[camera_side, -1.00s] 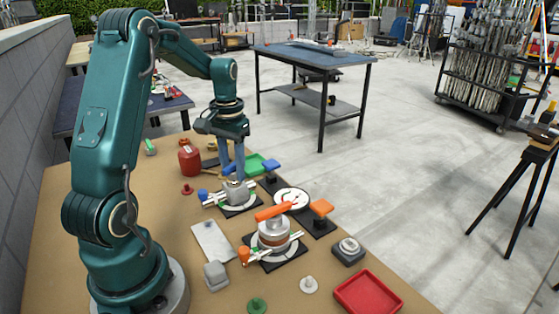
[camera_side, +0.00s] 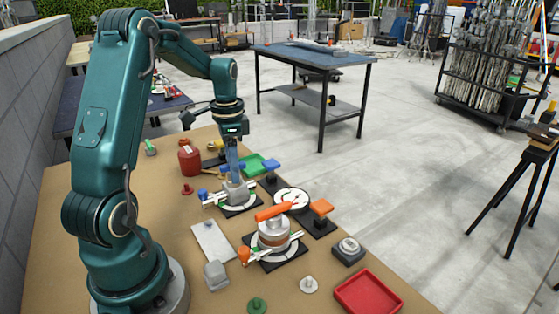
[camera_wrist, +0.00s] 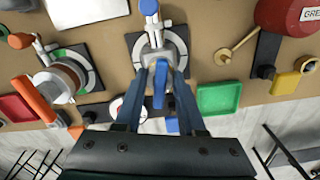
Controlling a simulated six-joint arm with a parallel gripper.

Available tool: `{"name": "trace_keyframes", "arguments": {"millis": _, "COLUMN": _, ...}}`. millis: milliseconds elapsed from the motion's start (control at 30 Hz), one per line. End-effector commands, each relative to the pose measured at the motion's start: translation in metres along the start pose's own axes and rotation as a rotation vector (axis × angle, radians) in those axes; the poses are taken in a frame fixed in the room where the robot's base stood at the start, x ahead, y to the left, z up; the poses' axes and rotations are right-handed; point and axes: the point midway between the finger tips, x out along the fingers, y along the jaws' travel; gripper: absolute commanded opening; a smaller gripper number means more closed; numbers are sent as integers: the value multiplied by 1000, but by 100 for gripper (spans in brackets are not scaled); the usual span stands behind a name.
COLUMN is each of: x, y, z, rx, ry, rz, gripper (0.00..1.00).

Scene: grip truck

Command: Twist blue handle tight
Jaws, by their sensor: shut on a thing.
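The blue handle (camera_wrist: 159,84) sits on top of a grey vise-like fixture. My gripper (camera_wrist: 160,72) is shut on the handle, with one finger along each side of it. In the side view my gripper (camera_side: 237,182) points straight down over the grey fixture (camera_side: 238,193), and its fingers hide most of the handle. The fixture stands on a black base with a white ring scale (camera_side: 240,208). A blue knob (camera_side: 203,194) is at its left end; it also shows at the top of the wrist view (camera_wrist: 149,7).
A similar fixture with an orange handle (camera_side: 275,211) stands nearer the camera, beside a white dial (camera_side: 291,198). Blue (camera_side: 271,166) and orange (camera_side: 321,206) paddles stand to the right. A green tray (camera_side: 252,163), red tray (camera_side: 368,292) and red canister (camera_side: 189,160) lie around.

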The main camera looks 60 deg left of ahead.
Motion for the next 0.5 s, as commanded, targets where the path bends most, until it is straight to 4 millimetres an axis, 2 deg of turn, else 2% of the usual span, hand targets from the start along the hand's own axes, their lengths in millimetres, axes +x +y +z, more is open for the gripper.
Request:
{"name": "trace_keyframes", "arguments": {"millis": 167, "x": 0, "y": 0, "z": 1, "rx": 9, "ry": -2, "rz": -1, "gripper": 0}}
{"name": "trace_keyframes", "arguments": {"millis": 200, "x": 0, "y": 0, "z": 1, "rx": 8, "ry": -2, "rz": -1, "gripper": 46}}
{"name": "trace_keyframes", "arguments": {"millis": 233, "x": 0, "y": 0, "z": 1, "rx": 8, "ry": -2, "rz": 0, "gripper": 50}}
{"name": "trace_keyframes", "arguments": {"millis": 500, "x": 0, "y": 0, "z": 0, "rx": 5, "ry": -1, "rz": 0, "gripper": 50}}
